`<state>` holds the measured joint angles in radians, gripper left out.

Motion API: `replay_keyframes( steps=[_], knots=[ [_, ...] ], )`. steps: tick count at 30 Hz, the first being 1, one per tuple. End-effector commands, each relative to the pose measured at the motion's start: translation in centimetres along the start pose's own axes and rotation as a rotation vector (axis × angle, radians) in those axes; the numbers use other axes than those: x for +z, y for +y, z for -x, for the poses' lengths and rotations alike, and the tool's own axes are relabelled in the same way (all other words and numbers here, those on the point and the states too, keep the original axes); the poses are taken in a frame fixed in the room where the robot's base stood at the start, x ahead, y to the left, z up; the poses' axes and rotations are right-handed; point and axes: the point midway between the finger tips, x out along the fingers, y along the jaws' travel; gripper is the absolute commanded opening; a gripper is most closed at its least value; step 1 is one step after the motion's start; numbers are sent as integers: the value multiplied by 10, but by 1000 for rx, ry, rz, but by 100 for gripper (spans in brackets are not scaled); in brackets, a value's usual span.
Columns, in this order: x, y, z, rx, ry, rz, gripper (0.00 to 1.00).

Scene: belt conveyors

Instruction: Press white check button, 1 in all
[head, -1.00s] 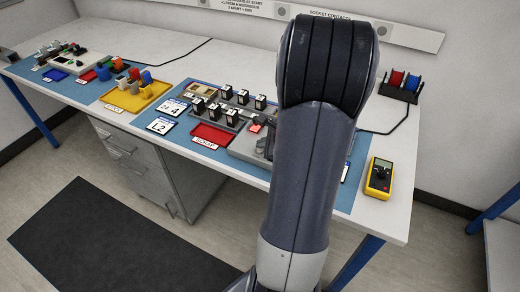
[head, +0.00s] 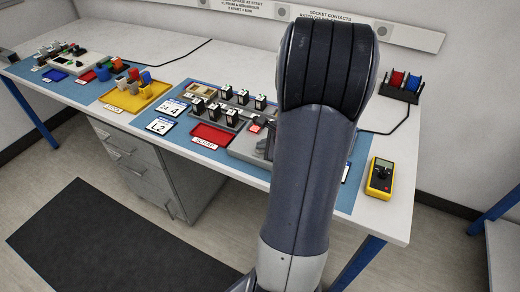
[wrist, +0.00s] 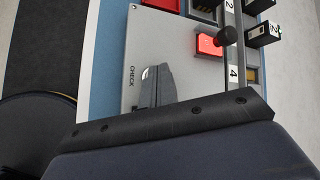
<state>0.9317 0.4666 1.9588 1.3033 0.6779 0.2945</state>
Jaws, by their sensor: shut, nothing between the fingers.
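In the wrist view, my gripper (wrist: 154,72) is shut and empty. Its fingertips are over the light grey panel (wrist: 180,85), just beside the printed CHECK label (wrist: 132,76). A small pale edge (wrist: 145,73) shows at the fingertips, which may be the white check button; most of that spot is hidden by the fingers. I cannot tell whether the tips touch it. In the head view, my own arm hides the gripper and the check button, and the grey panel (head: 242,148) shows only in part.
A lit red square (wrist: 207,47) and a black-knobbed lever (wrist: 223,38) are close to the fingers. Several black blocks stand in a numbered row beyond. In the head view, a red scrap tray (head: 212,135) lies left of the panel and a yellow meter (head: 380,178) right of my arm.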

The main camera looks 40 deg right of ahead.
Motion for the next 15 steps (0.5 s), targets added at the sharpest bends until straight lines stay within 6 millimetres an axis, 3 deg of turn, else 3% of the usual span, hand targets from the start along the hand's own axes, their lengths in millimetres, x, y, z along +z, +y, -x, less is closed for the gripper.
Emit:
replay_keyframes(
  steps=[15],
  knots=[
    [8,-8,11,1,1,0,0]
  ],
)
